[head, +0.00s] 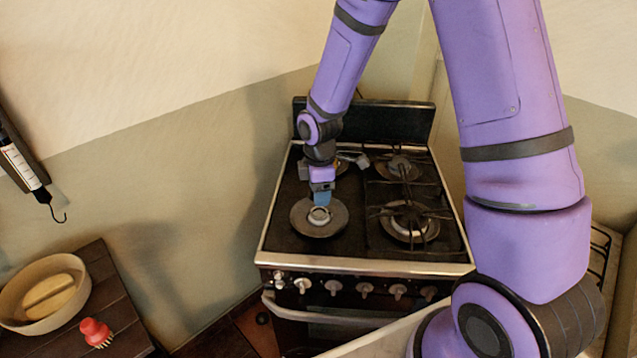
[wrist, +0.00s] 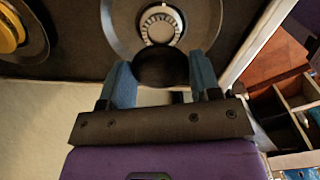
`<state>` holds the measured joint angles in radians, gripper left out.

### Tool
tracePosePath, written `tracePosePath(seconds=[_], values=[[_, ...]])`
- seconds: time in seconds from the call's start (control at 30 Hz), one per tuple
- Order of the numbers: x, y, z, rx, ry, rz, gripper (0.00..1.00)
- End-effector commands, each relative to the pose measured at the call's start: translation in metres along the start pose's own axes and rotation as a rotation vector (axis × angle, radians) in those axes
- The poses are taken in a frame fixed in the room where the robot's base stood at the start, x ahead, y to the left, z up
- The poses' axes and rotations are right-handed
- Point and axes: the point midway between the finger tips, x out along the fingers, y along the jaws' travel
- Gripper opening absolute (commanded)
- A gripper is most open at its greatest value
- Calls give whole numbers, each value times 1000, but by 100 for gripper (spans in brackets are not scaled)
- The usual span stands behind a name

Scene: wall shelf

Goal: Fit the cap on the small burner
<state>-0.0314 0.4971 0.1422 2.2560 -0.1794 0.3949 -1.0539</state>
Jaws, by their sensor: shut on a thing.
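My gripper (head: 321,197) reaches down over the front left of the stove, at the far side of the front-left burner (head: 319,229). In the wrist view, its two blue fingers (wrist: 162,80) are shut on a dark round cap (wrist: 160,68). The cap is close to a burner with a pale toothed ring (wrist: 148,26) and partly overlaps its near edge in the picture. The ring's top is still open to view. I cannot tell whether the cap touches it. The cap cannot be made out in the head view.
The stove's right half carries dark grates (head: 408,210) over two burners. The back-left burner is partly hidden by my arm. Knobs (head: 332,288) line the stove front. A wooden table (head: 108,290) at left holds a bowl (head: 20,322) and a red brush (head: 95,330).

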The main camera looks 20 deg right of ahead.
Motion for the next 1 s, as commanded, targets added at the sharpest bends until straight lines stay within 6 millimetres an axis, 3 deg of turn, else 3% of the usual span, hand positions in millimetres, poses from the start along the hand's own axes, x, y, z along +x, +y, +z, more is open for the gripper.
tracePosePath(seconds=[0.5,1.0], values=[[41,0,0,1,-1,-1,34],[48,0,0,2,0,0,34]])
